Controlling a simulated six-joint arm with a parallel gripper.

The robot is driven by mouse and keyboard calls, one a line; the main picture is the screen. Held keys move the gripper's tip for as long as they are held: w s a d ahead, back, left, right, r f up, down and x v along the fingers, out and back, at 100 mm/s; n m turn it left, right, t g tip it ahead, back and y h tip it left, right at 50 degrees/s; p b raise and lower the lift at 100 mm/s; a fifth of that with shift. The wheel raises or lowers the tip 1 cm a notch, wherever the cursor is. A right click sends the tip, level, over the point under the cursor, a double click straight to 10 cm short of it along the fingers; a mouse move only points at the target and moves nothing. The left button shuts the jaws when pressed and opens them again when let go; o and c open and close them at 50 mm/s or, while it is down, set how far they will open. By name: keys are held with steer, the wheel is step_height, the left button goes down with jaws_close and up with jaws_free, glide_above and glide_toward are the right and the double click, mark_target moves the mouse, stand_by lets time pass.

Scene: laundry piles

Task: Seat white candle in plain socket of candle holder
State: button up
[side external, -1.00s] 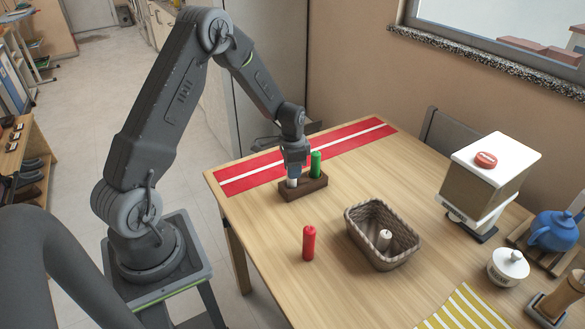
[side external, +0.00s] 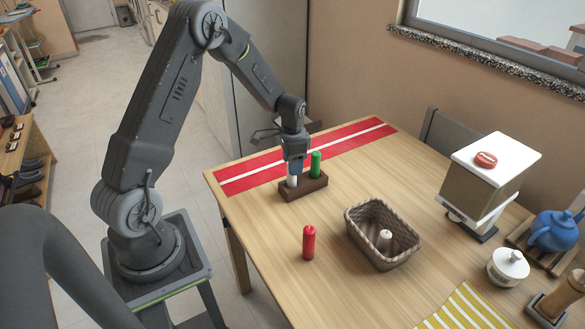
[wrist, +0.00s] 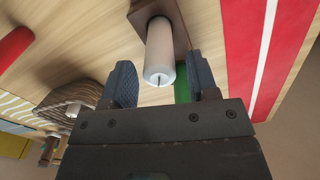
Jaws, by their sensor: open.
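The white candle (side external: 292,182) stands upright in the left socket of the dark wooden candle holder (side external: 306,191). In the wrist view the candle (wrist: 160,48) rises from the holder (wrist: 182,32) with its wick end toward me. My gripper (side external: 293,168) is above the holder, pointing down, at the candle's top. Its fingers are open on either side of the candle, with gaps showing in the wrist view. A green candle (side external: 316,164) stands in the other socket, partly hidden behind my gripper in the wrist view (wrist: 182,88). The socket details are hidden.
A red candle (side external: 308,243) stands on the table in front. A wicker basket (side external: 362,240) holds another pale candle (side external: 384,239). A red runner (side external: 235,180) with a white stripe lies behind the holder. A dispenser (side external: 488,175), blue teapot (side external: 553,232) and white pot (side external: 508,267) stand right.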

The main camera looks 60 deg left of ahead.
step_height(320, 180, up, 10)
steer(key=shift+d+f, duration=0.1)
steer(key=s+d+r+n+t, duration=0.2)
steer(key=s+d+r+t, duration=0.2)
steer(key=s+d+r, duration=0.95)
steer(key=s+d+r+n+t, duration=0.1)
steer(key=s+d, duration=0.5)
steer(key=s, duration=0.1)
steer(key=shift+s+r+t, duration=0.15)
steer(key=shift+r+t, duration=0.05)
steer(key=shift+t, duration=0.1)
